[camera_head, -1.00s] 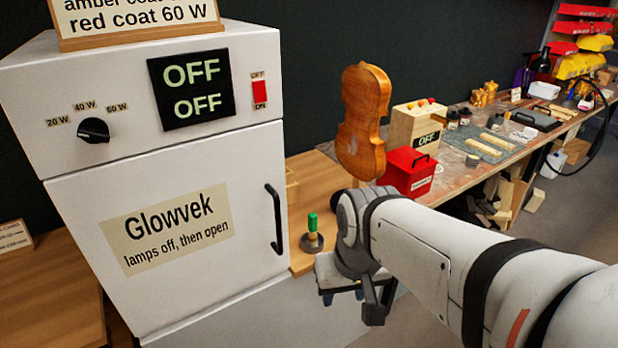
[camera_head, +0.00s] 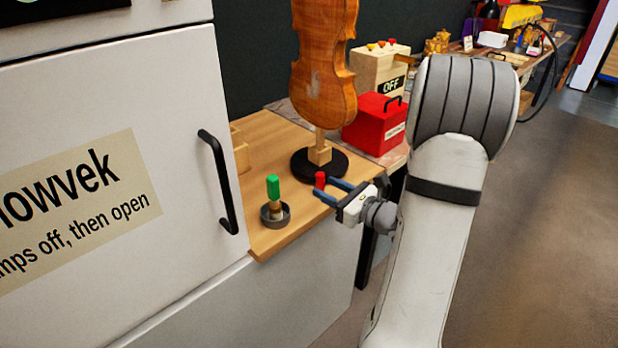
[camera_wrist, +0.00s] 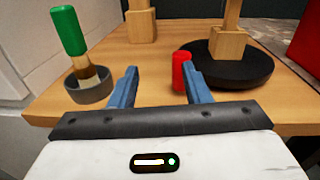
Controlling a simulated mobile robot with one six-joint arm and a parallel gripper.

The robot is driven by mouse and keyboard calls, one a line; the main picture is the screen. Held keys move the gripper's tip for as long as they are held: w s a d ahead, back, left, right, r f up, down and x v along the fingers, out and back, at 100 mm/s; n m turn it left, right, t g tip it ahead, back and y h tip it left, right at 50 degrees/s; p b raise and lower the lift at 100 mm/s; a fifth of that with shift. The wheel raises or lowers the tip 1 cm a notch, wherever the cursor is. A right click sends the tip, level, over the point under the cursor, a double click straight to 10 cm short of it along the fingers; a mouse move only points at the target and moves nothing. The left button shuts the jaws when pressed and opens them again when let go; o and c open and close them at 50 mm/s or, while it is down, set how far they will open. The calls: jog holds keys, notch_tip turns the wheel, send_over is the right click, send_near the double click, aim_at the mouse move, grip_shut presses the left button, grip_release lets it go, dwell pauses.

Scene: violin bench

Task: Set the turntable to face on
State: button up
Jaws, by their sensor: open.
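The turntable (camera_head: 335,166) is a round black disc on the wooden bench, with a wooden block and post on it holding an upright violin body (camera_head: 322,70). In the wrist view the turntable (camera_wrist: 228,74) is at the right. A red knob or peg (camera_head: 320,180) stands at the turntable's near edge; it also shows in the wrist view (camera_wrist: 181,70). My gripper (camera_head: 332,190) is open at the bench's front edge, its blue fingers pointing at the turntable. In the wrist view the red peg is just left of the right finger, apparently between the fingers (camera_wrist: 158,90) or just beyond; contact cannot be told.
A green-handled brush or tool (camera_head: 273,193) stands in a small grey dish left of my gripper. The white Glowvek cabinet (camera_head: 110,250) with a black handle is at the left. A red box (camera_head: 375,130) and a cream switch box marked OFF (camera_head: 376,75) stand behind.

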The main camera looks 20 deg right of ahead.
aim_at(320, 157)
jog(key=shift+w+d+f+m+t+h, duration=0.15)
jog(key=shift+d+f+m, duration=0.1)
jog(key=shift+d, duration=0.2)
jog(key=shift+w+d+f+m+t+h, duration=0.15)
jog(key=shift+d+f+m, duration=0.1)
jog(key=shift+d, duration=0.2)
jog(key=shift+h, duration=0.3)
jog(key=x, duration=0.7)
jog(key=shift+w+r+b, duration=0.2)
jog(key=shift+w+b, duration=0.2)
grip_shut()
